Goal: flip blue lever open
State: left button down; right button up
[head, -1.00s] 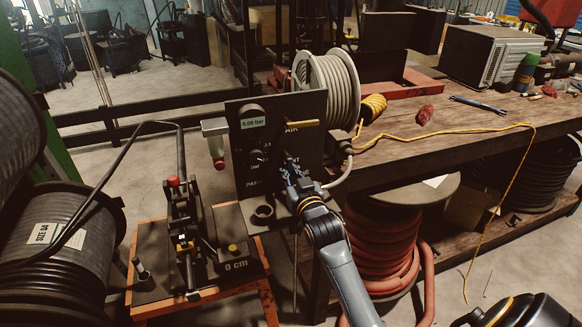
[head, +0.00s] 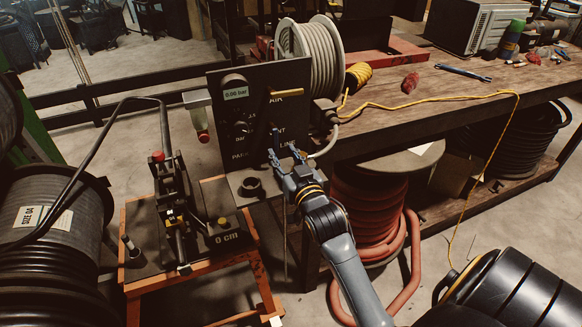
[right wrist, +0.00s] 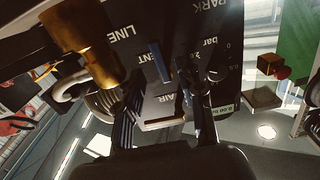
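The blue lever (right wrist: 158,62) shows in the right wrist view on a dark panel, near the letters "ENT". In the head view the panel (head: 225,125) stands upright at the table's left end, and the lever (head: 276,139) is a small dark upright bar there. My right gripper (head: 284,157) is in front of the panel's lower right part, just below the lever. Its two fingers are apart with nothing between them. In the right wrist view the fingers (right wrist: 163,108) lie on either side of the lever's line, apart from it. My left gripper is not in view.
A yellow lever (head: 286,92) sticks out beside "AIR" on the panel. A brass fitting (right wrist: 85,40) is close in the right wrist view. A grey hose reel (head: 337,60) stands behind the panel. An orange-framed crimper stand (head: 205,262) is left of my arm.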

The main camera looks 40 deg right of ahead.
jog(key=v, duration=0.5)
jog(key=shift+s, duration=0.35)
jog(key=shift+a+f, duration=0.1)
